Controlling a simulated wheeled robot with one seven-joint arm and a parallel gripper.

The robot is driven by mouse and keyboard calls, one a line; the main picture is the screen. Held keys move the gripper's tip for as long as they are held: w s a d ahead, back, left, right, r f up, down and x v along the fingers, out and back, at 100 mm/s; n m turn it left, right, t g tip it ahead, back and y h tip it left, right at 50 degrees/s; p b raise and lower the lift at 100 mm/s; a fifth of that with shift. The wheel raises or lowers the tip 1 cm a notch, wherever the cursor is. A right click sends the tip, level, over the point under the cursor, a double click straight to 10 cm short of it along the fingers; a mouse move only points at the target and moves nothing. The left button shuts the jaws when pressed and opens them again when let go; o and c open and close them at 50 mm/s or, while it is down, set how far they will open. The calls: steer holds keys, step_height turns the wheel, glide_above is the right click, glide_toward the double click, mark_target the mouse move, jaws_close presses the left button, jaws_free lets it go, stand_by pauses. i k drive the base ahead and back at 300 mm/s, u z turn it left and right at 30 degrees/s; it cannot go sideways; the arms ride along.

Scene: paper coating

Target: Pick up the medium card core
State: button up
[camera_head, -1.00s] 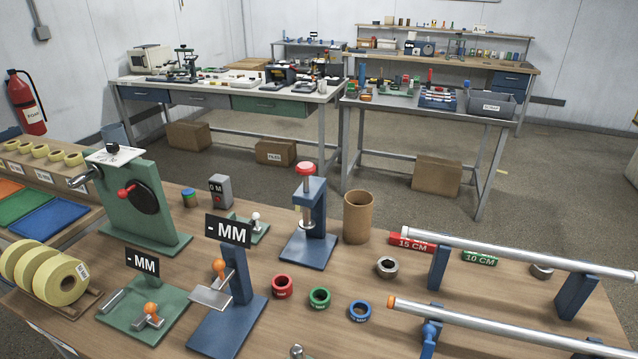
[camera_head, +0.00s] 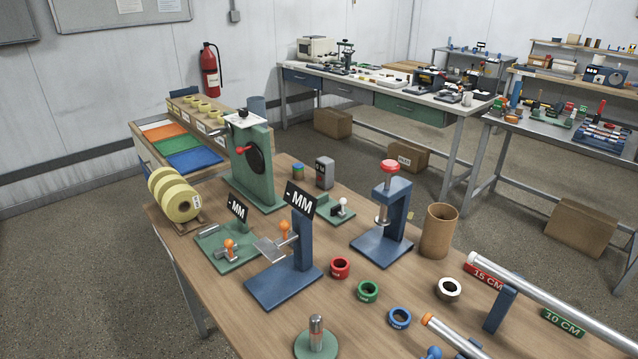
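One brown cardboard tube (camera_head: 439,231), open at the top, stands upright on the wooden bench (camera_head: 375,340). It is right of the blue press with the red knob (camera_head: 390,205). It is the only card core I can make out on this bench, and I cannot tell whether it is the medium one. My gripper is not in view.
Red (camera_head: 341,268), green (camera_head: 368,291) and blue (camera_head: 400,317) rings lie in front of the tube. A green-based post (camera_head: 317,337) stands at the front. Floor is clear at left.

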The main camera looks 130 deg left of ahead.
mark_target(297, 175)
steer(key=i, duration=2.5)
steer(key=u, duration=3.05)
steer(key=i, duration=4.6)
steer(key=u, duration=2.55)
steer(key=i, duration=1.6)
steer(key=z, duration=0.05)
